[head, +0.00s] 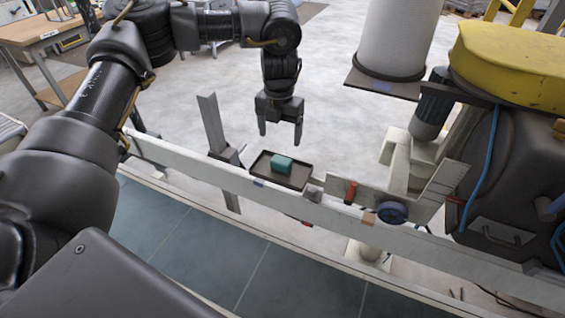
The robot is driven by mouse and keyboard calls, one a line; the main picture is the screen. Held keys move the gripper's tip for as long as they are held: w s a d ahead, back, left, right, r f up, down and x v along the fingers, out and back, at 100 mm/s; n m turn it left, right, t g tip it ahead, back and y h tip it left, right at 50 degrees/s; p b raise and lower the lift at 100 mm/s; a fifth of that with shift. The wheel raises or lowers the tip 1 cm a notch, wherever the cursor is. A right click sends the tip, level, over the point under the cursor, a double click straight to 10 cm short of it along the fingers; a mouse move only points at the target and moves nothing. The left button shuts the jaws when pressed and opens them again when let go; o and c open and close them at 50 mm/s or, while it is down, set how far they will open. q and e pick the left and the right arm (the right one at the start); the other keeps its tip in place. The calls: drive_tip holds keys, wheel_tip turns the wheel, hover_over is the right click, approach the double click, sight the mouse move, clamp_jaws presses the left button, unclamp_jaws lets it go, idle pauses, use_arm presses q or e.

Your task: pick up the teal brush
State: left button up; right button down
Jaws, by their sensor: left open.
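The teal brush (282,164) shows as a small teal block. It lies on a dark shallow tray (262,163) fixed beside the pale rail in the middle of the head view. My left gripper (281,138) points down above the tray with its two fingers apart. It is empty, and a gap shows between its fingertips and the brush. My right gripper is not in view.
A pale rail (330,214) runs across the front, with a grey upright post (212,122) left of the tray. A red-handled part (350,191) and a blue round knob (392,212) sit to the right. A yellow-topped machine (510,65) stands at right.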

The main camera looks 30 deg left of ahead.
use_arm(q)
hover_over(281, 159)
drive_tip(key=f, duration=0.4)
drive_tip(key=shift+w+a+f, duration=0.2)
drive_tip(key=shift+w+a, duration=0.1)
drive_tip(key=shift+w, duration=0.1)
drive_tip(key=shift+f, duration=0.25)
drive_tip(key=shift+s, duration=0.1)
drive_tip(key=shift+s+d+f+p, duration=0.15)
drive_tip(key=shift+f+p, duration=0.15)
drive_tip(key=f, duration=0.2)
drive_tip(key=f+p, duration=0.1)
drive_tip(key=shift+s+d+f, duration=0.15)
drive_tip(key=shift+s+f, duration=0.05)
drive_tip(key=shift+f, duration=0.65)
drive_tip(key=c, duration=1.1)
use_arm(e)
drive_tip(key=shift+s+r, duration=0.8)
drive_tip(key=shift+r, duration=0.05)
use_arm(q)
drive_tip(key=shift+r, duration=0.1)
